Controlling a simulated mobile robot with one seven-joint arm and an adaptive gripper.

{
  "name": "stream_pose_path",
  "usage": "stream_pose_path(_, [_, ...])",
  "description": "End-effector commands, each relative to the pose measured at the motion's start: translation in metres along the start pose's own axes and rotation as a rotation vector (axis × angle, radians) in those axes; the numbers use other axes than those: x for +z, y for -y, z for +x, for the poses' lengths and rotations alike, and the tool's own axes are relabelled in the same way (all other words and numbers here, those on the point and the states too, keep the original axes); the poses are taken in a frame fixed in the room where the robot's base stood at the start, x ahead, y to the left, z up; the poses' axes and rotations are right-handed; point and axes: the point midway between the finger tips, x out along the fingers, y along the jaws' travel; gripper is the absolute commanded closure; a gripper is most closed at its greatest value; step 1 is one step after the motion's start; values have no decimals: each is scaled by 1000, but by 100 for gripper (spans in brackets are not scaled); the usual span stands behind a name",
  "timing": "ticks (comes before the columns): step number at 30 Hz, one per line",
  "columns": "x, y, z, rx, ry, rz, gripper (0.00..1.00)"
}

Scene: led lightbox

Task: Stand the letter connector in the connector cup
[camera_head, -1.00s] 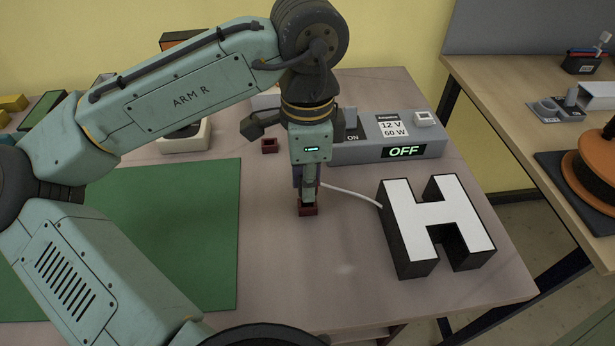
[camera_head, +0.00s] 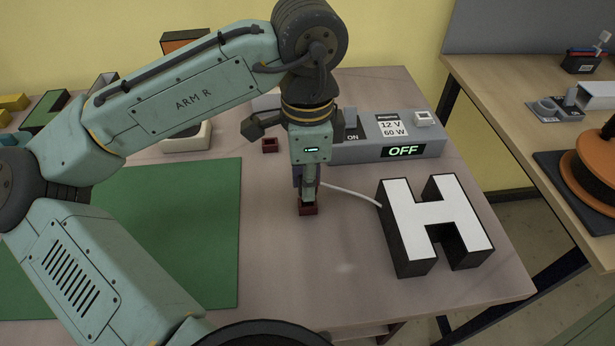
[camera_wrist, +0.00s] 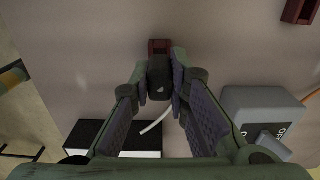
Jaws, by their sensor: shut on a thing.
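My gripper (camera_head: 307,193) points down over a small dark red cup (camera_head: 307,210) on the table, left of the letter H (camera_head: 441,218). In the wrist view my gripper (camera_wrist: 159,72) is shut on the black letter connector (camera_wrist: 158,82). A white cable (camera_head: 352,192) runs from the gripper area to the black-sided, white-faced H. The red cup (camera_wrist: 159,46) shows just beyond the connector in the wrist view. The fingers hide most of the connector in the head view. I cannot tell whether its lower end is inside the cup.
A grey power supply (camera_head: 385,150) reading OFF stands behind the H. Another dark red holder (camera_head: 269,145) sits behind and left of my gripper. A green mat (camera_head: 200,230) covers the table's left part. The table in front of the cup is clear.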

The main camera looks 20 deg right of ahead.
Motion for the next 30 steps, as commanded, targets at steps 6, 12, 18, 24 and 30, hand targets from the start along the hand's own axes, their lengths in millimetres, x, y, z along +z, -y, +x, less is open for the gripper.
stream_pose_path(6, [0,0,-1,2,-1,0,100])
stream_pose_path(12, [0,0,0,0,0,0,100])
stream_pose_path(18, [0,0,1,0,0,0,100])
stream_pose_path(24, [0,0,6,0,0,0,100])
stream_pose_path(30, [0,0,11,0,0,0,100])
